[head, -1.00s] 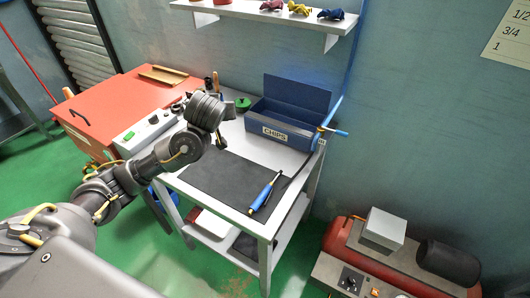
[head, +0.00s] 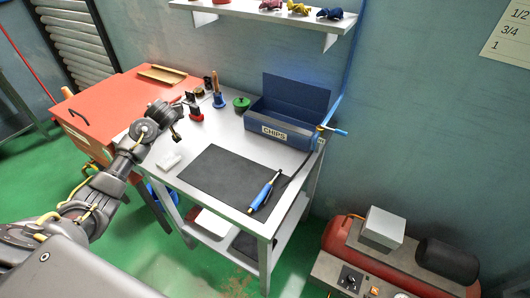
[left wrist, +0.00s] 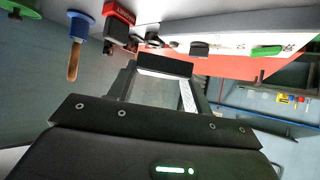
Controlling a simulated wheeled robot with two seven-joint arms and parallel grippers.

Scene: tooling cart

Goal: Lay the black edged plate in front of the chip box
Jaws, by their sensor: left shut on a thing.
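The chip box (head: 284,122), blue with an open lid and a "CHIPS" label, stands at the back right of the cart top. My left gripper (head: 172,117) is above the cart's left part, left of the mat and apart from the box. In the left wrist view it is shut on a pale plate with a dark edge (left wrist: 165,68), only partly visible between the dark fingers. In the head view the plate is hard to make out. My right gripper is not in view.
The blue-handled tool (head: 265,190) lies near the mat's right edge. A red holder (head: 196,114), a blue holder with a wooden handle (head: 218,98) and a green pot (head: 242,104) stand along the back. A small white block (head: 170,160) lies left of the mat.

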